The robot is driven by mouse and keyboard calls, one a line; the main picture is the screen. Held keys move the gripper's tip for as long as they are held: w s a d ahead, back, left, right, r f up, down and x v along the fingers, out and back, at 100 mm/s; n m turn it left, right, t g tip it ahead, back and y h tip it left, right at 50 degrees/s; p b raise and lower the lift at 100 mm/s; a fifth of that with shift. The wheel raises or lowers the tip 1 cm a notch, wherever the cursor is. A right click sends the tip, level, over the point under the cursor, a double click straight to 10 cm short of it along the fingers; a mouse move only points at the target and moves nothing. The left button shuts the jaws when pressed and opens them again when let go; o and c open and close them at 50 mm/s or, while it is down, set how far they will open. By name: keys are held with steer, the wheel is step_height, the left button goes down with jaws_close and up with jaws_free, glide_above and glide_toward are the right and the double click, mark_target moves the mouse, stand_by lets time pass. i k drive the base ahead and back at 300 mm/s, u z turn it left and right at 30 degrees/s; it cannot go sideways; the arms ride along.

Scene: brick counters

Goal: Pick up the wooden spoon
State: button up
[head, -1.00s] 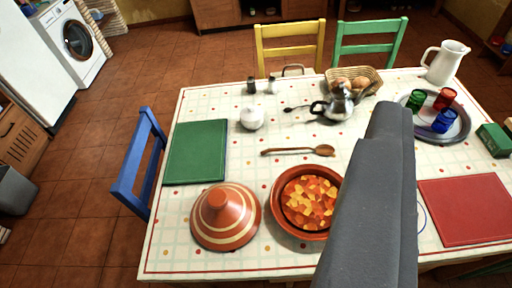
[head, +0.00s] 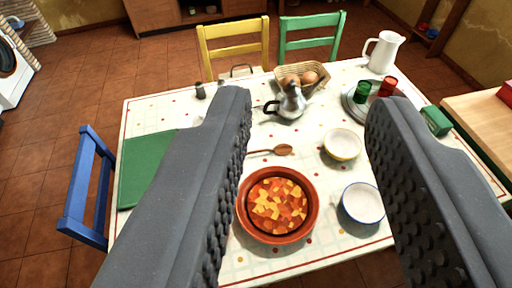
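The wooden spoon (head: 282,150) lies on the table, behind the terracotta dish of stew. Its bowl end points right, and the left part of its handle is hidden behind my left finger. My gripper (head: 308,108) is open and empty, with its two dark textured fingers wide apart in the foreground. The spoon's bowl shows in the gap between the fingers, farther off on the tabletop.
The stew dish (head: 243,208) stands in front of the spoon. Two bowls, one yellow-rimmed (head: 342,144) and one blue-rimmed (head: 362,202), stand to the right. A silver teapot (head: 290,102) and an egg basket (head: 316,88) stand behind. A green mat (head: 140,165) lies left.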

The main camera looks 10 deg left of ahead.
mark_target(283, 149)
steer(key=i, duration=0.9)
steer(key=z, duration=0.05)
